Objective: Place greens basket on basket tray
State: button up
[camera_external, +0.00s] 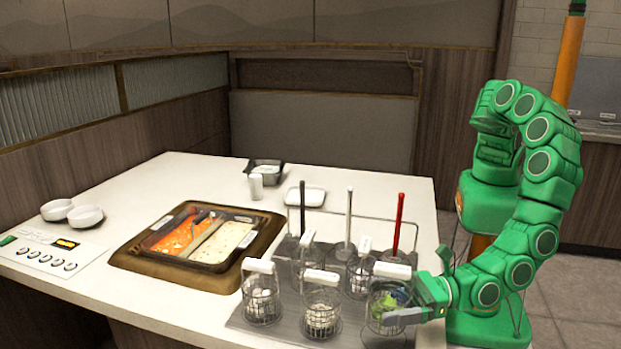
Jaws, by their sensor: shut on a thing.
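The greens basket (384,304) is a wire basket with green leaves and a bit of blue inside, at the front right of the table. The fingertips are partly hidden. The grey basket tray (262,334) lies under several wire baskets. The greens basket is over the right end of this tray; I cannot tell whether it touches it.
Other wire baskets (261,299) with white handles stand close on the left and behind. A rack with upright black, white and red handles (398,222) is behind. A two-part hot pot (200,238) is at mid-table. White bowls (86,216) are at left.

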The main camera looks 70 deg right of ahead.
aim_at(366, 319)
jog(key=shift+f, duration=2.1)
jog(key=o, duration=1)
jog(key=shift+f, duration=0.1)
jog(key=shift+c, duration=0.2)
jog(key=v, duration=1.2)
